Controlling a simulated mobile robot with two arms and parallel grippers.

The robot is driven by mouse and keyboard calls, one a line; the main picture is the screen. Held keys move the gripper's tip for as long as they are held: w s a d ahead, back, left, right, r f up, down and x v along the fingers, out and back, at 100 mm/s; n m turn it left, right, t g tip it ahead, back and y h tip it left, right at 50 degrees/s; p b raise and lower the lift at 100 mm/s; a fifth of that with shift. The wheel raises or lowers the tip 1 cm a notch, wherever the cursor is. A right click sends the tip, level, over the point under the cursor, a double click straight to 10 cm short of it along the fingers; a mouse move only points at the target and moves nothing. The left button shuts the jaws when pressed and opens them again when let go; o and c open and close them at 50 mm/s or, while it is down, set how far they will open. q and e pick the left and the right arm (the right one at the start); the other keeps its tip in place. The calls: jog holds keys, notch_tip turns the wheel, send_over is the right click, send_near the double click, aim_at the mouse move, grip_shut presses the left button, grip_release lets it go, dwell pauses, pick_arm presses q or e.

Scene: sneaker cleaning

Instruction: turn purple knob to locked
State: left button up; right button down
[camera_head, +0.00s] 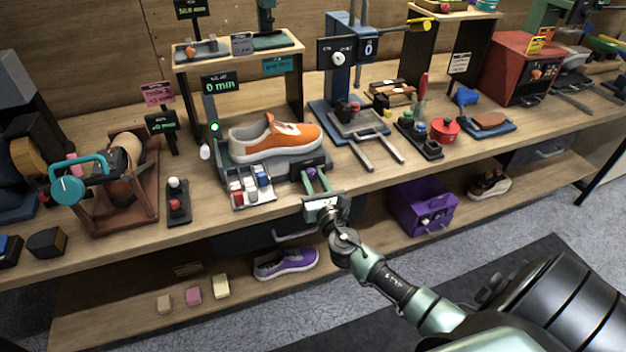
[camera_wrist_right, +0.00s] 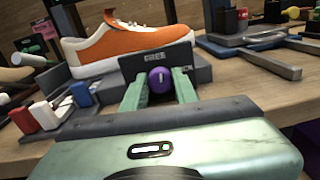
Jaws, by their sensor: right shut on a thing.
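The purple knob (camera_wrist_right: 159,80) sits on the front of the dark sneaker stand, under a small dark sign (camera_wrist_right: 155,62) that appears to read "FREE". It also shows small in the head view (camera_head: 311,173). My right gripper (camera_wrist_right: 160,88) has its green fingers on both sides of the knob and is shut on it. In the head view my right gripper (camera_head: 315,180) reaches the stand from the front. An orange and white sneaker (camera_head: 277,138) rests on the stand (camera_head: 285,169). My left gripper is not in view.
A tray of red, white and blue pieces (camera_head: 250,187) stands just left of the knob. A blue press (camera_head: 340,75) is behind on the right. A purple box (camera_head: 424,204) and a purple sneaker (camera_head: 286,263) are on the lower shelf. The front bench edge lies below the gripper.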

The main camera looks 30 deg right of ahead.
jog(key=m+b, duration=0.1)
jog(key=m, duration=0.2)
jog(key=shift+m, duration=0.4)
jog(key=m, duration=0.4)
jog(key=shift+b, duration=0.35)
jog(key=m, duration=0.3)
jog(key=shift+m+y, duration=0.4)
jog(key=shift+d+m, duration=0.1)
jog(key=shift+m, duration=1.6)
jog(key=c, duration=1.1)
grip_release()
jog(key=shift+s, duration=0.1)
jog(key=shift+f, duration=0.15)
jog(key=shift+s+f+g, duration=0.1)
jog(key=shift+g, duration=0.2)
